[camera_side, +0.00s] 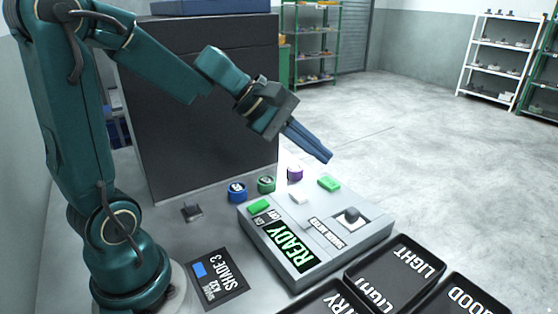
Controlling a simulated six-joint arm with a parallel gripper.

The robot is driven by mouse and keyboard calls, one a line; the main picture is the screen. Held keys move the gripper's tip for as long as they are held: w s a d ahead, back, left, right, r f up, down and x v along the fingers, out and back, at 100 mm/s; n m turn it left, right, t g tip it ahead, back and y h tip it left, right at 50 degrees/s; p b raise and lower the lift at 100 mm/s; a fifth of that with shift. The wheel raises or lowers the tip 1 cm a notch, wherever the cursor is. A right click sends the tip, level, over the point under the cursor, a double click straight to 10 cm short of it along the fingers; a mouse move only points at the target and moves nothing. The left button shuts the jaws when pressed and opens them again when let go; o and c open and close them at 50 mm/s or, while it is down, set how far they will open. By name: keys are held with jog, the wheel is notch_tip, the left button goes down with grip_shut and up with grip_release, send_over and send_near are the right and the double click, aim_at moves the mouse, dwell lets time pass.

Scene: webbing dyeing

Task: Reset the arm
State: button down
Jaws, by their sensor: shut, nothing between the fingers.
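My gripper (328,158) hangs in the air above the far side of the grey control box. Its blue fingers are together and hold nothing. They point down and to the right, apart from the box and the buttons. The rest of my teal arm rises at the left and reaches over toward the middle.
Black labelled trays (352,272) lie front right. A dark panel (205,110) stands behind.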

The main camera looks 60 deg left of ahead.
jog(key=s+d+r+m+g, duration=0.1)
jog(key=s+d+r+m, duration=0.1)
jog(key=s+d+m, duration=0.45)
jog(key=s+a+f+m+y, duration=0.2)
jog(key=s+m, duration=0.3)
jog(key=s+a+f+m+g+y, duration=0.1)
jog(key=s+a+f+m+y, duration=0.1)
jog(key=s+m, duration=0.3)
jog(key=shift+s+g+y, duration=0.15)
jog(key=shift+g+y, duration=0.15)
jog(key=shift+y, duration=0.2)
